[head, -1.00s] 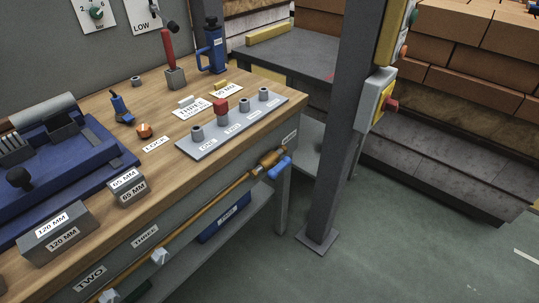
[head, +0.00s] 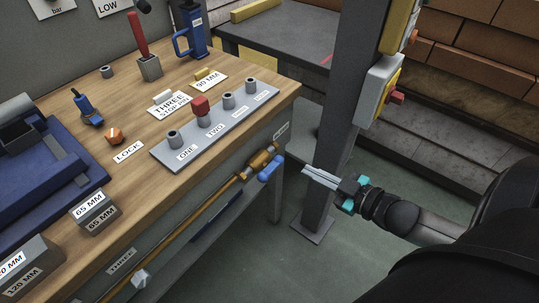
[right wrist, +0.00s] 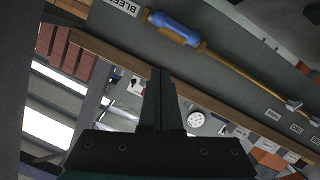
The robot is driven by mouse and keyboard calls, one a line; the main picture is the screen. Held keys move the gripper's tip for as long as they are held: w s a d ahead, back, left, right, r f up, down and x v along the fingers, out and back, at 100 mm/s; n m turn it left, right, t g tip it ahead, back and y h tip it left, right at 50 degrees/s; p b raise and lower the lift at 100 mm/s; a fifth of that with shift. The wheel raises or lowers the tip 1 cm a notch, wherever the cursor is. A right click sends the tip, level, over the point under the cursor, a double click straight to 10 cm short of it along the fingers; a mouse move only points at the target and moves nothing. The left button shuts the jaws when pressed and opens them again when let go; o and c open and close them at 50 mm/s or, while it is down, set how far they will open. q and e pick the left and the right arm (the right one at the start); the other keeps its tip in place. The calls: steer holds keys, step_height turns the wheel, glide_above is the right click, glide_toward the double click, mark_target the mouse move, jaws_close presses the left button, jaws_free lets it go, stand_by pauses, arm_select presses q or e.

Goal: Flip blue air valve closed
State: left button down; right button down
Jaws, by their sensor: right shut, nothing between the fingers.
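The blue air valve handle (head: 270,168) is on a brass valve (head: 262,157) at the right end of the pipe along the bench front. The handle lies roughly parallel to the pipe. In the right wrist view the blue handle (right wrist: 175,28) shows above the fingertips, lying along the brass pipe. My right gripper (head: 306,173) is shut and empty, a short way right of the handle and apart from it. Its shut fingers (right wrist: 158,74) also show in the right wrist view. My left gripper is not in view.
A grey post (head: 345,130) stands close behind my right gripper, with a switch box (head: 378,92) on it. The wooden bench top (head: 150,190) holds a panel of numbered pegs (head: 215,128) and labelled blocks (head: 95,212). Open floor (head: 250,250) lies below the valve.

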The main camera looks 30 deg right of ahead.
mark_target(283, 161)
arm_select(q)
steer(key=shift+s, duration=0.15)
arm_select(e)
steer(key=shift+a+r, duration=0.1)
steer(key=shift+r, duration=0.05)
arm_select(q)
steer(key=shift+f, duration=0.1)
arm_select(e)
steer(key=shift+w, duration=0.1)
